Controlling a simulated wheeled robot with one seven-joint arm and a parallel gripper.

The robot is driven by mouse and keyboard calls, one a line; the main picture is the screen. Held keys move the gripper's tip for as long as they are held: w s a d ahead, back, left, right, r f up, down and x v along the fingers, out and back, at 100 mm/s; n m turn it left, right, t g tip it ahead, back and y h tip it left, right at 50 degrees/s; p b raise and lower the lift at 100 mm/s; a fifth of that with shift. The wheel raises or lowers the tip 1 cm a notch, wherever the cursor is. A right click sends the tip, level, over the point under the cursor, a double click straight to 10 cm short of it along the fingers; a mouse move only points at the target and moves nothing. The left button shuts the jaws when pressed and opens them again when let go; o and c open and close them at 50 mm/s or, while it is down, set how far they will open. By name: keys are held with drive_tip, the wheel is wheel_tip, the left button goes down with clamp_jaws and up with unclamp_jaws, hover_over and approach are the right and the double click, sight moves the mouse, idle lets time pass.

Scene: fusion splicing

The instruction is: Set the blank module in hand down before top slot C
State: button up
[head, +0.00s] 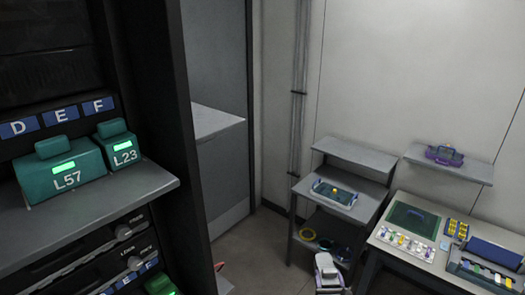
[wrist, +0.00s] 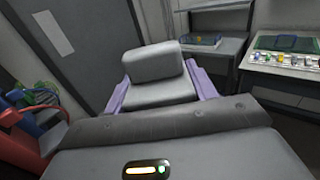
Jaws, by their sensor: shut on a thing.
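The blank module (wrist: 158,68) is a plain grey block in the wrist view. My gripper (wrist: 160,82) is shut on it, with a purple finger on each side. The grey gripper housing with a small lit bar fills the bottom of that view and hides the module's near part. The rack shelf (head: 150,187) is at the left of the head view, below blue slot labels D, E and F (head: 97,106). Top slot C is not in view.
Green modules L57 (head: 62,170) and L23 (head: 118,145) stand on the rack shelf. A cart (head: 365,205) with a blue tray and a work table (head: 400,262) stand at the right. A grey object (head: 328,272) shows at the bottom edge. Red and blue parts (wrist: 28,140) lie left of my gripper.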

wheel_tip(320, 180, down, 11)
drive_tip(key=b, duration=0.9)
drive_tip(key=shift+b, duration=0.3)
drive_tip(key=shift+r, duration=0.1)
drive_tip(key=s+a+r, duration=0.2)
drive_tip(key=s+a, duration=0.2)
drive_tip(key=a, duration=0.3)
drive_tip(key=shift+s, duration=0.25)
